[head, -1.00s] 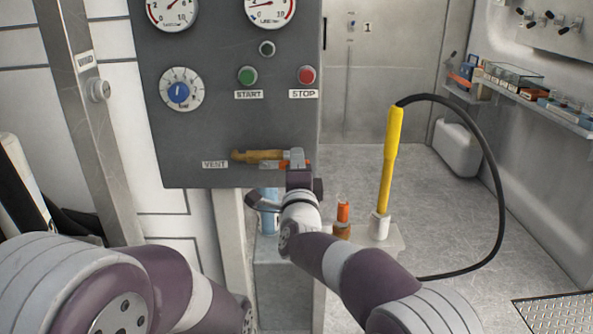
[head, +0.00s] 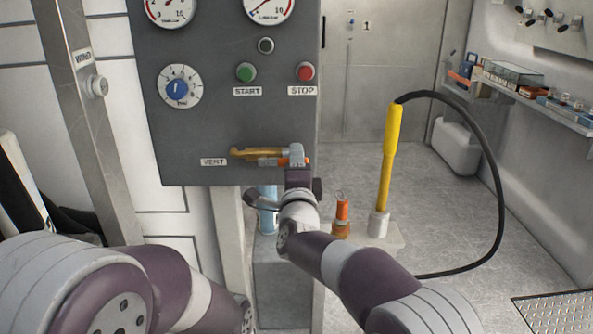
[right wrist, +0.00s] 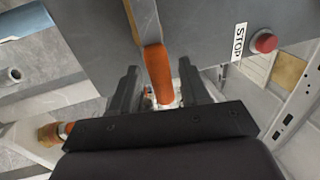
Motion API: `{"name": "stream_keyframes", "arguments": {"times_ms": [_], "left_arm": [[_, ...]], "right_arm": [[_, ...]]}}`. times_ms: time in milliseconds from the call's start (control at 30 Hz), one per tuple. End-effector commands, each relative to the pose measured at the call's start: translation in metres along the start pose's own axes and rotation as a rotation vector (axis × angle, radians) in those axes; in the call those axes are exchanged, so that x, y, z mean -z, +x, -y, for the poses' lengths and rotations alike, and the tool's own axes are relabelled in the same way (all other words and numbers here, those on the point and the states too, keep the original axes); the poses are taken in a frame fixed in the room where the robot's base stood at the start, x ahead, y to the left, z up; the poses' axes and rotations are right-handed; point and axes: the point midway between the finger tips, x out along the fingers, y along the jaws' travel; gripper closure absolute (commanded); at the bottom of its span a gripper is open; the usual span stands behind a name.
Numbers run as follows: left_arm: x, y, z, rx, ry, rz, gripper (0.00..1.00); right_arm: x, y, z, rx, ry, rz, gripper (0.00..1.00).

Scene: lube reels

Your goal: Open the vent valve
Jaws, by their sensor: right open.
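The vent valve (head: 243,153) is a brass-coloured fitting low on the grey panel, right of the VENT label (head: 213,162). Its lever has an orange grip, which shows in the right wrist view (right wrist: 157,75) on a flat metal bar. My right gripper (head: 297,158) is at the right end of the valve and partly hides it. In the right wrist view my right gripper (right wrist: 157,85) is open, its two dark fingers on either side of the orange grip. Contact with the grip cannot be told. My left gripper is not in view; only my left arm shows.
The panel (head: 215,125) carries gauges, a blue knob (head: 178,89), a green START button (head: 245,72) and a red STOP button (head: 305,71). A yellow wand (head: 389,160) with a black hose stands at the right. The floor behind it is clear.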

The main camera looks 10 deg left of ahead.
Motion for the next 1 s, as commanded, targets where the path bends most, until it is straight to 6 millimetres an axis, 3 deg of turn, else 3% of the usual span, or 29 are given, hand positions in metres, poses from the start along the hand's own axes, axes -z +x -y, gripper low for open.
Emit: {"name": "stream_keyframes", "arguments": {"times_ms": [167, 400, 533, 700, 1000], "left_arm": [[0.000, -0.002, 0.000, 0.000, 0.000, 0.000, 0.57], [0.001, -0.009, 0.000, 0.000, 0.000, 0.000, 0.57], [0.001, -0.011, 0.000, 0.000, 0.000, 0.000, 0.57], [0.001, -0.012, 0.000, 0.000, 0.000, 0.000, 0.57], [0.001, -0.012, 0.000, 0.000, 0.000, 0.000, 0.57]], "right_arm": [[-0.001, -0.027, 0.002, -0.001, -0.001, 0.002, 0.54], [-0.001, -0.089, 0.002, -0.003, 0.000, 0.003, 0.54], [-0.001, -0.113, 0.001, -0.002, 0.000, 0.002, 0.54], [0.000, -0.125, -0.001, -0.002, 0.000, 0.002, 0.54], [0.008, -0.123, -0.006, -0.034, -0.041, 0.005, 0.54]]}}
